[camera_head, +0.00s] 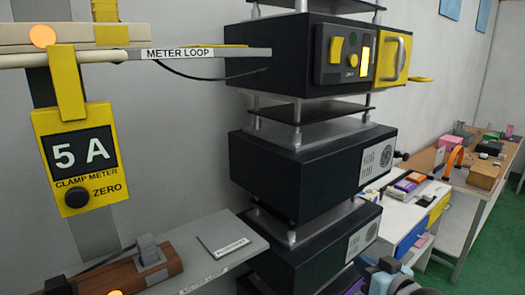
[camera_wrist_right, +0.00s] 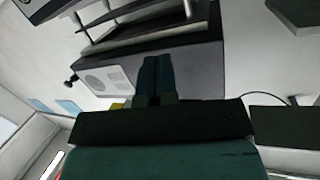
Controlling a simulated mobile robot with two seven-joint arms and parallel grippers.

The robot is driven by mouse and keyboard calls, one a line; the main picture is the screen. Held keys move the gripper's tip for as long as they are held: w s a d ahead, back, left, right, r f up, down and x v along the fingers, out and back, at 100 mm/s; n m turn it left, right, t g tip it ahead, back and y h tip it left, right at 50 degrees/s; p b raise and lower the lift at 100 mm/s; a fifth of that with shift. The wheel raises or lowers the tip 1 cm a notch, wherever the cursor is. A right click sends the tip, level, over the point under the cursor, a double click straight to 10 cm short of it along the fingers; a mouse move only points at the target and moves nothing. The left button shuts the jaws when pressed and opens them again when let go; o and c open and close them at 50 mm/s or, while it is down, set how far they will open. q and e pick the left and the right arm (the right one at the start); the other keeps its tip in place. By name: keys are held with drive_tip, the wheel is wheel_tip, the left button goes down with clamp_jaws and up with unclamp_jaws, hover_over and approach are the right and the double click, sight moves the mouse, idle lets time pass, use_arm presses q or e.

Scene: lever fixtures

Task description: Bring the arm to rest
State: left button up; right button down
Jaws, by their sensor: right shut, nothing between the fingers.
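My right gripper (camera_wrist_right: 157,62) shows in the right wrist view, its two dark fingers side by side and closed with nothing between them. Beyond the fingers is a dark box-shaped unit (camera_wrist_right: 205,65) with a light vented panel; I cannot tell the exact gap, but no contact shows. In the head view, what looks like part of my right arm (camera_head: 390,280) shows at the bottom edge, right of the stacked dark units. My left gripper is in neither view.
A yellow clamp meter (camera_head: 78,158) reading 5 A hangs at left on a loop labelled METER LOOP. A stack of dark units (camera_head: 310,165) fills the centre. A grey shelf (camera_head: 200,245) is lower left. Cluttered benches (camera_head: 455,190) stand at right beside green floor.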

drive_tip(key=s+a+f+g+h, duration=0.3)
drive_tip(key=s+f, duration=2.4)
drive_tip(key=f, duration=0.2)
drive_tip(key=shift+a+f, duration=0.15)
drive_tip(key=shift+f, duration=0.2)
